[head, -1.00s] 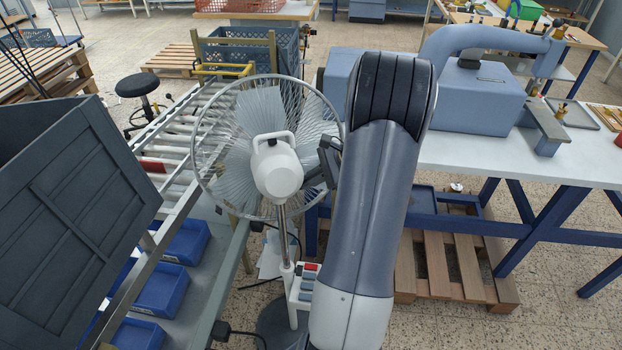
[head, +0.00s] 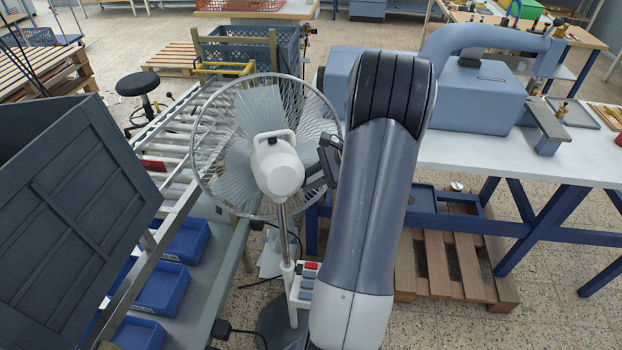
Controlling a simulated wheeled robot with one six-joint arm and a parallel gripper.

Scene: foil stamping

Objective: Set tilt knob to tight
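The pedestal fan (head: 278,172) stands in the middle of the head view, its white motor housing toward me and its wire cage tilted behind. Its pole runs down to a white box (head: 302,288) with a red switch and grey buttons. The tilt knob cannot be made out; the right side of the fan's neck is crowded by dark gripper parts. My gripper (head: 326,164) shows only in part, as dark pieces just right of the motor housing. My arm hides the rest, so its fingertips and any contact with the knob cannot be seen.
A roller conveyor (head: 182,130) with blue bins (head: 161,289) below lies left of the fan. A large grey crate (head: 75,190) fills the left side. A white workbench (head: 480,158) with a blue-grey machine (head: 478,95) stands right, above a wooden pallet (head: 435,262).

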